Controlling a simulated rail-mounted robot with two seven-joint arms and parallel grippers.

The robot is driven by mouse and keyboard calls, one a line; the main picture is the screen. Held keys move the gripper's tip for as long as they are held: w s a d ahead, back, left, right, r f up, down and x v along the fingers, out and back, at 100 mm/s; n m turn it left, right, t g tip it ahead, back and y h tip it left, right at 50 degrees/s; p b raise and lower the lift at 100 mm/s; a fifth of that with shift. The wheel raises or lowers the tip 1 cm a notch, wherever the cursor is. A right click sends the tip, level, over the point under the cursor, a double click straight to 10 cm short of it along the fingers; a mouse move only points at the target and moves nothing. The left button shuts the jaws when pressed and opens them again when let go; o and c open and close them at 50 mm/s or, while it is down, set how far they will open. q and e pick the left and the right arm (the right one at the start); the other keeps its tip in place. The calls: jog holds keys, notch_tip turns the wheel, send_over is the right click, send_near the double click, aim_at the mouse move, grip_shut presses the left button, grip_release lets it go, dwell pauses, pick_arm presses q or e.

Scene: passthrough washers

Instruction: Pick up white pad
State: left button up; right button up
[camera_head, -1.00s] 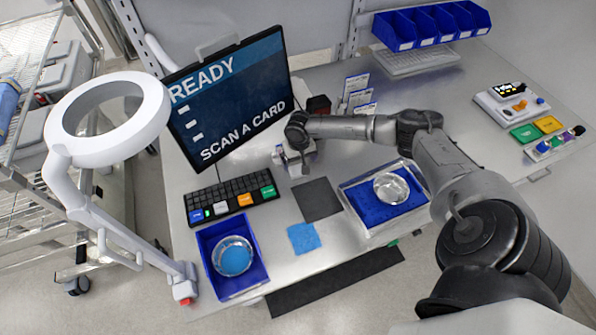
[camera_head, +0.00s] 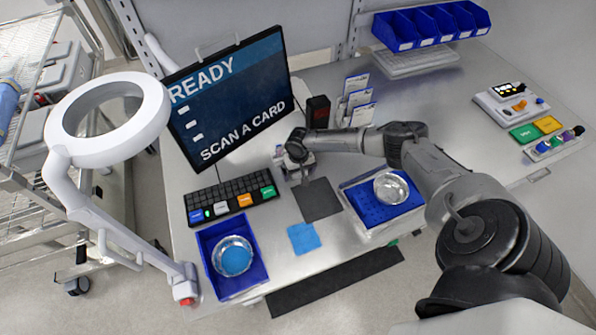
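I cannot make out a separate white pad with certainty. A small pale object (camera_head: 279,152) shows beside my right gripper, partly hidden by it. My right gripper (camera_head: 301,178) points down over the table at the back edge of a dark grey square mat (camera_head: 318,200). Its fingers are too small and too hidden by the wrist to tell whether they are open or hold something. My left gripper is not in view.
A blue pad (camera_head: 303,238) lies in front of the mat. Blue trays with dishes stand left (camera_head: 264,285) and right (camera_head: 349,196). A keyboard (camera_head: 232,200), screen (camera_head: 228,98), card holder (camera_head: 358,98) and black box (camera_head: 318,111) surround the gripper. A ring lamp (camera_head: 62,148) stands left.

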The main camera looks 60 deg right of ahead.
jog(key=c, duration=1)
jog(key=shift+r, duration=0.1)
jog(key=shift+r, duration=0.6)
notch_tip(320, 180, up, 3)
jog(key=shift+f, duration=0.2)
jog(key=s+d+r, duration=0.1)
jog(key=s+r, duration=0.1)
jog(key=s, duration=0.1)
jog(key=s+d+r, duration=0.1)
jog(key=s+r, duration=0.1)
jog(key=s, duration=0.2)
jog(key=s+d+r, duration=0.2)
jog(key=s+r, duration=0.1)
jog(key=s, duration=0.1)
